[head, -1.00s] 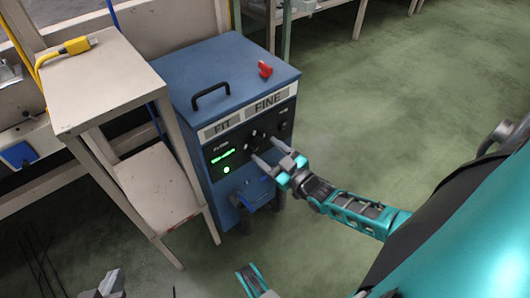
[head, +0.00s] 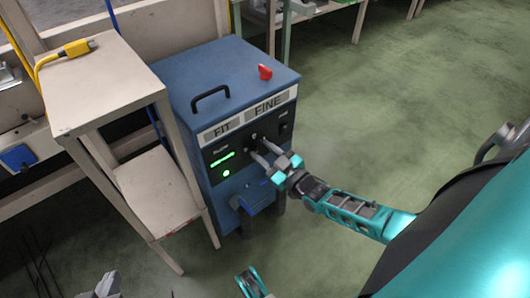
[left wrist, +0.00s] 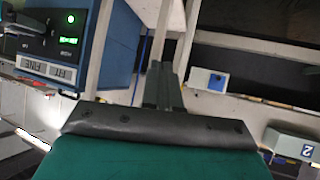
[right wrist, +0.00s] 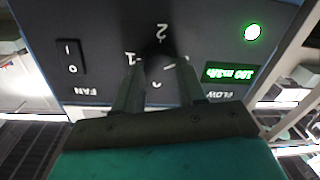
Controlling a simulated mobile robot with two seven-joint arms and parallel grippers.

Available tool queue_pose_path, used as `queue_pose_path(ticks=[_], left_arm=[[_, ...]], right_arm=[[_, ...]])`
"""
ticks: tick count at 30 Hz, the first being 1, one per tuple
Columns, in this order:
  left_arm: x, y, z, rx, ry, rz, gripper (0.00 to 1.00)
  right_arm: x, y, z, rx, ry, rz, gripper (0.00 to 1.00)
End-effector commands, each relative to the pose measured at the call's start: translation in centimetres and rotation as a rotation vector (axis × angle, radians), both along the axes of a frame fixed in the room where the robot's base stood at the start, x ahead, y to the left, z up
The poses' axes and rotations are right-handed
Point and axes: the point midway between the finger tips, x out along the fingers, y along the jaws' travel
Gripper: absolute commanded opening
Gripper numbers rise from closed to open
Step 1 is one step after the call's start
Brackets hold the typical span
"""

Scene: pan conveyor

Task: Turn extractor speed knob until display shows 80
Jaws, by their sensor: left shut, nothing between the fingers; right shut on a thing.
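The extractor is a blue cabinet (head: 190,70) marked FIT FINE, with a black front panel. Its green display (head: 222,159) is lit; in the right wrist view the display (right wrist: 232,74) is upside down, labelled FLOW and ends in m3/h, the number looking like 180 or 100. The dark speed knob (right wrist: 158,47) sits among marks 0, 1 and 2, partly hidden by the fingers. My right gripper (head: 259,149) is shut on the knob, one finger each side in the right wrist view (right wrist: 155,70).
A FAN rocker switch (right wrist: 71,57) is beside the knob. A beige shelf stand (head: 100,85) with a yellow plug (head: 77,47) stands close left of the cabinet. A red piece (head: 265,72) and black handle (head: 211,95) are on its top. Green floor at right is clear.

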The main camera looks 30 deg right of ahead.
Motion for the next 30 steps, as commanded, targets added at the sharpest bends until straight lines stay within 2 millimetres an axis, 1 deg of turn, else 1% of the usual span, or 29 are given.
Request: queue_pose_path(ticks=[1,2,8,14,22,30], left_arm=[[0.0,0.0,-0.1,-0.001,0.001,0.000,0.00],[-0.1,0.0,-0.1,0.000,0.002,0.000,0.00],[-0.3,0.0,-0.2,0.000,0.008,0.001,0.00],[-0.4,0.1,0.1,0.001,0.009,0.003,0.00],[-0.2,0.3,0.9,0.002,-0.001,0.009,0.00],[-0.3,0.6,0.8,0.009,0.007,0.015,0.00]], right_arm=[[0.0,0.0,0.0,0.000,0.000,0.001,0.12],[0.0,0.0,0.0,0.000,0.000,0.001,0.09],[0.0,0.0,0.0,-0.013,-0.001,0.001,0.09],[0.0,0.1,0.1,-0.084,-0.006,0.000,0.09],[0.0,0.1,0.2,-0.288,-0.022,0.000,0.09],[0.0,0.2,0.1,-0.545,-0.042,0.000,0.09]])
